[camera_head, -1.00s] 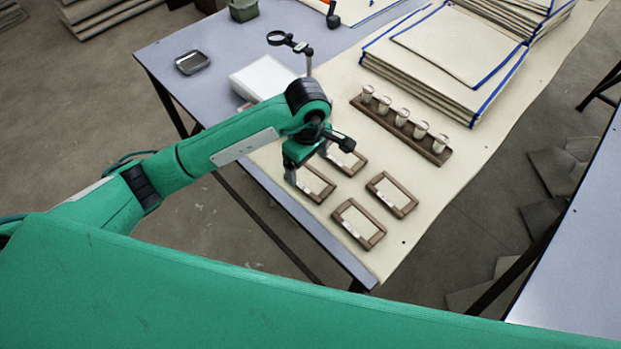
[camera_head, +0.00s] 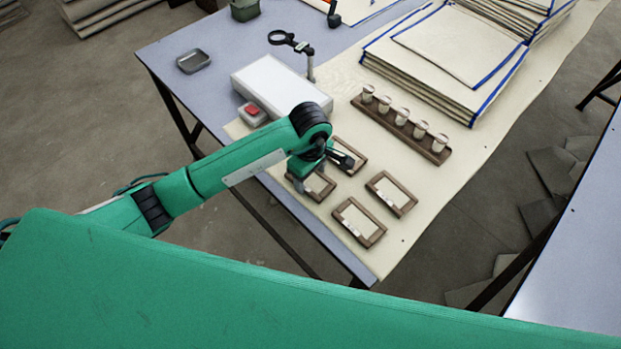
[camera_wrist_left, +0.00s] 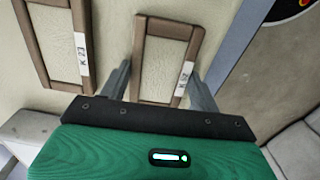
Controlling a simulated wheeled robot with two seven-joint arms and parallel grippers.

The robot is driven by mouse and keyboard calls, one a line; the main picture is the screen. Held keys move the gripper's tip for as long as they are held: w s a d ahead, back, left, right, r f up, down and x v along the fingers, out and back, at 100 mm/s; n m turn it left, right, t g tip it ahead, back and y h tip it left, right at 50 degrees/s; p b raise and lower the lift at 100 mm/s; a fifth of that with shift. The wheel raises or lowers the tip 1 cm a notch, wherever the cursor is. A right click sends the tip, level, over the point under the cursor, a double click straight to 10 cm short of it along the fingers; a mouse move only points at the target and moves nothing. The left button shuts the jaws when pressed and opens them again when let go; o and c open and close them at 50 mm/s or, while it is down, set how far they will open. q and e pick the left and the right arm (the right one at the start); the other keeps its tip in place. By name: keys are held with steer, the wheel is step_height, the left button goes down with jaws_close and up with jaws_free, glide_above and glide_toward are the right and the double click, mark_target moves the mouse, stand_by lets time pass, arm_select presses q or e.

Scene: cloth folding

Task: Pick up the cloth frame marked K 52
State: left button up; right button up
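The cloth frame marked K 52 (camera_wrist_left: 165,55) is a brown wooden rectangle around pale cloth, with a white label on its right side in the left wrist view. In the head view this looks like the frame nearest the table's left edge (camera_head: 322,186), partly hidden by my left gripper (camera_head: 303,180). In the left wrist view my left gripper (camera_wrist_left: 158,72) is open, one finger on each side of the K 52 frame. I cannot tell whether the fingers touch it. The frame lies flat on the cream cloth. My right gripper is not in view.
The frame marked K 23 (camera_wrist_left: 60,45) lies beside it. Other frames (camera_head: 391,194) (camera_head: 358,223) lie close by. A wooden rack of small jars (camera_head: 402,125), a white box (camera_head: 280,84), a red-button box (camera_head: 252,113) and a cloth stack (camera_head: 445,60) stand farther back.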

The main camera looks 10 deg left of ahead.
arm_select(q)
steer(key=shift+c, duration=1.1)
